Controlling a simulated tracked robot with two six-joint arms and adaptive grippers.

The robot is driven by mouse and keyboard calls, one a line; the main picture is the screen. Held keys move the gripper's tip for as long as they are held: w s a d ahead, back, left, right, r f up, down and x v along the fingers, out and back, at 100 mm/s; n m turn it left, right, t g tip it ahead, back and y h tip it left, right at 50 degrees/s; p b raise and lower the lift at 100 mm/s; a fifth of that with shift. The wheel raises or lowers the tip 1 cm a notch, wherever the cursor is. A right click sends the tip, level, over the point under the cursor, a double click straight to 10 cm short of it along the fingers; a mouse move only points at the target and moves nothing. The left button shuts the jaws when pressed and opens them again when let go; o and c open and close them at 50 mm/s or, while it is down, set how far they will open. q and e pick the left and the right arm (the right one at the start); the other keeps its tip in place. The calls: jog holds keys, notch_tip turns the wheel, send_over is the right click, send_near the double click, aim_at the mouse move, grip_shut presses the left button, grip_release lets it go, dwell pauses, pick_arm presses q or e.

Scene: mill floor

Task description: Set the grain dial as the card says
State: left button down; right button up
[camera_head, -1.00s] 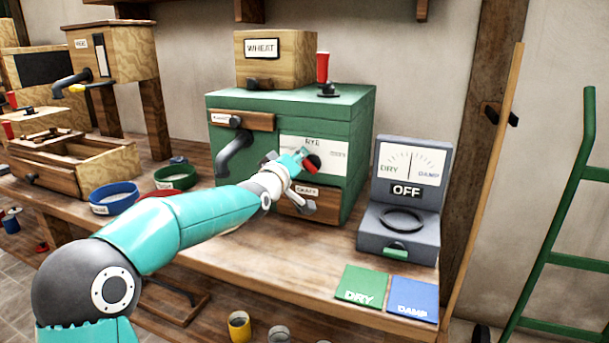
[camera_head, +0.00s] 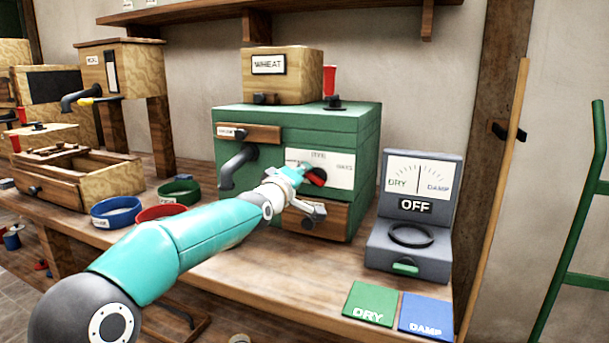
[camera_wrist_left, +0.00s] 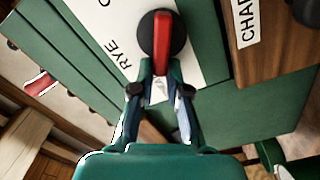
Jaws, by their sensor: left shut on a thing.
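The grain dial is a round black knob with a red bar (camera_head: 317,177) on a white panel (camera_head: 340,172) on the front of the green mill (camera_head: 350,125). Its lettering is small; in the left wrist view RYE reads on the panel (camera_wrist_left: 108,22), beside the knob (camera_wrist_left: 162,38). My left gripper (camera_head: 300,177) is at the dial, and in the wrist view its fingers (camera_wrist_left: 160,92) are shut on the red bar. The gripper hides part of the panel, so the full setting cannot be read.
A WHEAT box (camera_head: 284,77) sits on the mill. A grey DRY/DAMP meter (camera_head: 412,215) marked OFF stands right, behind green DRY (camera_head: 370,300) and blue DAMP (camera_head: 426,312) squares.

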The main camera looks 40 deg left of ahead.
pick_arm(q)
jog(key=c, duration=1.4)
grip_release()
jog(key=shift+w+d+f, duration=0.2)
jog(key=shift+d+f, duration=0.15)
jog(key=shift+o, duration=1.2)
jog(key=shift+w+f, duration=0.1)
jog(key=shift+w, duration=0.05)
jog(key=shift+a, duration=0.1)
jog(key=shift+s, duration=0.2)
jog(key=v, duration=1.1)
jog(key=shift+s, duration=0.35)
